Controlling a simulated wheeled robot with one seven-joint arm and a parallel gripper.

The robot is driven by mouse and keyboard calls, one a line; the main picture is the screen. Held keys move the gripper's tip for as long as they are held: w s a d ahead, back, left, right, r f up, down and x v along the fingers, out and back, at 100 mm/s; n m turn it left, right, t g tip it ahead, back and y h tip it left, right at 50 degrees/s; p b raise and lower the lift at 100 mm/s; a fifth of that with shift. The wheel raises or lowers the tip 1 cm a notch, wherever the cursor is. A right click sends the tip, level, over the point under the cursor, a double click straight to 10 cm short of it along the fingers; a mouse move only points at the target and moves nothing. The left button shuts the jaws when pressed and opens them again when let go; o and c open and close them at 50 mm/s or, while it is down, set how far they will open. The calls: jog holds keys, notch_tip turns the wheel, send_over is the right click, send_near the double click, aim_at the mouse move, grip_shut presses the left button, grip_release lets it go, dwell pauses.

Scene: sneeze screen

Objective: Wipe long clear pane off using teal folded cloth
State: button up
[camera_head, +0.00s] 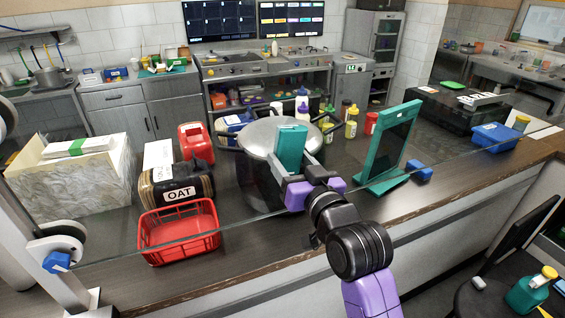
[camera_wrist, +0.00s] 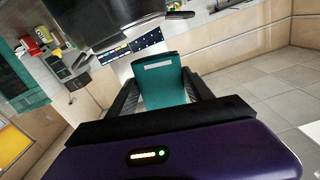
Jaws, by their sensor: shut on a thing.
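My gripper (camera_head: 301,165) is shut on the teal folded cloth (camera_head: 291,146), held upright in front of a large grey pot. The wrist view also shows the cloth (camera_wrist: 160,83) between the two dark fingers. The long clear pane (camera_head: 108,249) runs along the counter, seen mostly by its lower edge and faint outline. Much of its surface is hard to make out because it is transparent. I cannot tell whether the cloth touches the pane.
Behind the cloth stands the large pot (camera_head: 256,180). A red basket (camera_head: 179,232), an OAT bag (camera_head: 176,187) and a red canister (camera_head: 196,143) are left of it. A teal-framed stand (camera_head: 390,150) and a blue block (camera_head: 419,170) are to the right.

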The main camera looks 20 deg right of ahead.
aim_at(337, 143)
jog(key=shift+d+f+b, duration=0.1)
jog(key=shift+d+b, duration=0.3)
jog(key=shift+d, duration=3.55)
jog(key=shift+d+b, duration=0.5)
jog(key=shift+d, duration=1.3)
jog(key=shift+s+d+b, duration=0.1)
jog(key=shift+d+b, duration=1)
jog(key=shift+d, duration=2.3)
jog(key=shift+w+a+p, duration=0.2)
jog(key=shift+a+p, duration=0.05)
jog(key=shift+a, duration=0.9)
jog(key=shift+w+a+p, duration=0.15)
jog(key=shift+a+p, duration=0.1)
jog(key=shift+a, duration=0.9)
jog(key=shift+s+a+p, duration=0.2)
jog(key=shift+a+p, duration=0.8)
jog(key=shift+a, duration=2.05)
jog(key=shift+w+a+p, duration=0.1)
jog(key=shift+a+p, duration=1.3)
jog(key=shift+a, duration=3.75)
jog(key=shift+a, duration=0.1)
